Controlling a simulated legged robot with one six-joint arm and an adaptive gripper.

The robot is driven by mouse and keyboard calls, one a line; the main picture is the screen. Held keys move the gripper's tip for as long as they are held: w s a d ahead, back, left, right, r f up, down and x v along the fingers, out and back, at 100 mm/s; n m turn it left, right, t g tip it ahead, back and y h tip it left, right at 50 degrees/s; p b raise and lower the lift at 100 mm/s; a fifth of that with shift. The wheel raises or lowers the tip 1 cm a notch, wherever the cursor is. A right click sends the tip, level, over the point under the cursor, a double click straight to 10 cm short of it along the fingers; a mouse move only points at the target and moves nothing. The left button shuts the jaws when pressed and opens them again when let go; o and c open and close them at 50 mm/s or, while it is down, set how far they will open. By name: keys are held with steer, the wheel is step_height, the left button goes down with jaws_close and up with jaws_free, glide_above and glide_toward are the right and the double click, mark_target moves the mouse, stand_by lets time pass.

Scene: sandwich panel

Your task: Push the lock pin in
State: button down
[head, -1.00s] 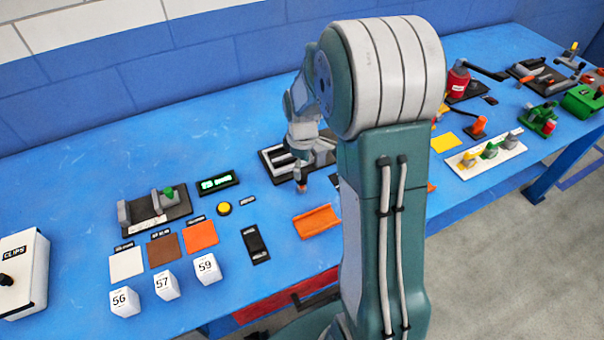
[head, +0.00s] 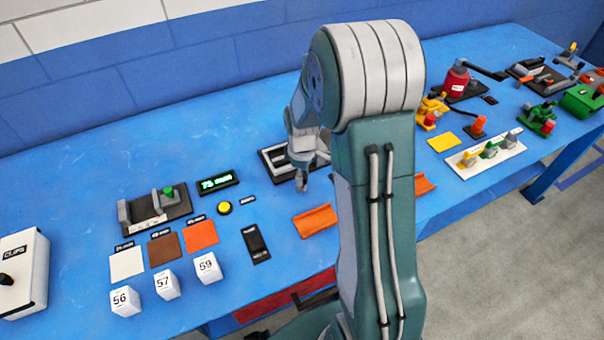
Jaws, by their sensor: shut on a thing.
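My gripper (head: 301,184) is small in the head view, pointing down over the table just in front of a black and grey frame-like fixture (head: 269,158). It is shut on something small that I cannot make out. My wrist and arm cover the right part of this fixture. I cannot pick out the lock pin for sure; it may be hidden by my arm or too small to see. I cannot tell whether my gripper touches the fixture.
An orange tray (head: 316,221) lies in front of my gripper, with a black block (head: 256,243) to its left. A clamp-like fixture (head: 155,210) and numbered white cubes (head: 167,285) stand further left. A red cylinder device (head: 456,82) stands at the right. The table's back left is clear.

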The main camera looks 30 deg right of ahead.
steer(key=shift+f, duration=1.15)
steer(key=shift+c, duration=1.5)
jaws_free()
steer(key=shift+w, duration=0.1)
step_height(320, 180, up, 11)
steer(key=shift+w+r, duration=0.1)
steer(key=shift+r, duration=0.35)
